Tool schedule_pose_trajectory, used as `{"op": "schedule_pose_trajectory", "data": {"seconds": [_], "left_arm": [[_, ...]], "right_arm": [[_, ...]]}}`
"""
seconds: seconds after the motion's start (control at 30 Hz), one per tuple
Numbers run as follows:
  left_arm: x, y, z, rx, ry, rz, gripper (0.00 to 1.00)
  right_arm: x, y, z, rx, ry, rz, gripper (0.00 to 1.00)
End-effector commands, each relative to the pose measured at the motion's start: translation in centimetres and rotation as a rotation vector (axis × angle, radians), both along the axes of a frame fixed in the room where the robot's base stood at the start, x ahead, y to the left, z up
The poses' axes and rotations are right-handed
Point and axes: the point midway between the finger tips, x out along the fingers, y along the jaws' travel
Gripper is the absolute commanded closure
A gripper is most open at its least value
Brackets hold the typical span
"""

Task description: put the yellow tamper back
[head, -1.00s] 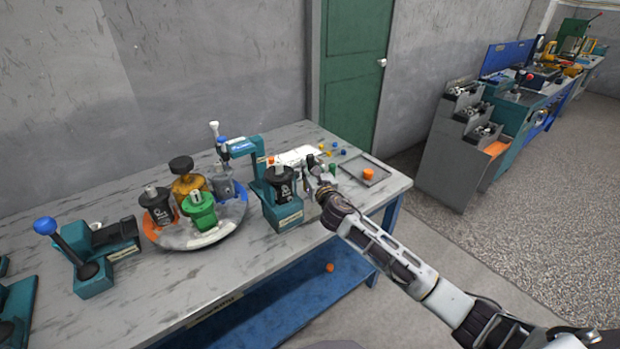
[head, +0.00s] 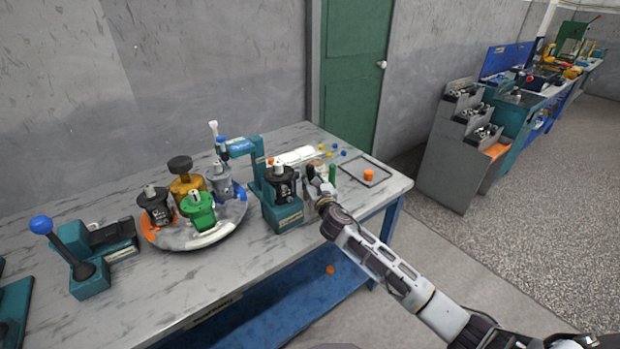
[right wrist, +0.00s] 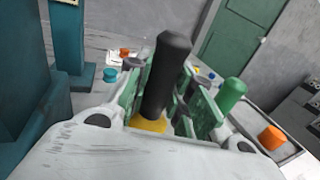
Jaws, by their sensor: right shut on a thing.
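The yellow tamper has a black handle (right wrist: 168,75) and a yellow collar (right wrist: 148,125). In the right wrist view it stands tilted between the fingers of my right gripper (right wrist: 168,108), which is shut on it. Its lower end is hidden. In the head view my right gripper (head: 317,190) is small, low over the right part of the bench, just right of the teal press. I cannot tell there whether the tamper touches the bench or a holder. A green-handled tool (right wrist: 230,95) stands just to the right; it also shows in the head view (head: 332,174). My left gripper is out of view.
The teal press (head: 283,212) with a black motor stands close left of the gripper. A round turntable (head: 207,238) carries several motors. A thin-framed tray (head: 382,180) and an orange cap (head: 368,175) lie to the right. Small coloured parts lie behind. The bench front is clear.

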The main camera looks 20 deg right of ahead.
Motion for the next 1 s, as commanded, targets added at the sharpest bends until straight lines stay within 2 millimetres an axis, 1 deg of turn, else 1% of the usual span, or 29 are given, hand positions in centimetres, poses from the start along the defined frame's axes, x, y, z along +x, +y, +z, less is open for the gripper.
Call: {"op": "schedule_pose_trajectory", "data": {"seconds": [0.07,0.1,0.23,0.5,0.77,1.0], "left_arm": [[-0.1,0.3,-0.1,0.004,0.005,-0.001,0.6],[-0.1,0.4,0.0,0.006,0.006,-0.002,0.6],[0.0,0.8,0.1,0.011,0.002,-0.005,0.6],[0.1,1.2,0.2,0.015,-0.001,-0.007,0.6],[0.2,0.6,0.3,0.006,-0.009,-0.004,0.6],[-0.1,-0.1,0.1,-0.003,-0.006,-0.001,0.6]], "right_arm": [[0.0,0.0,0.1,0.0,-0.003,0.001,1.0],[0.0,0.0,-0.1,0.0,0.0,0.0,0.74],[0.0,0.0,-0.1,0.0,0.0,0.0,0.57],[0.0,0.0,-0.1,0.0,0.0,0.0,0.56],[0.0,0.0,0.2,0.0,0.0,0.0,0.56],[-1.7,-0.1,0.0,-0.001,0.001,0.001,0.56]]}}
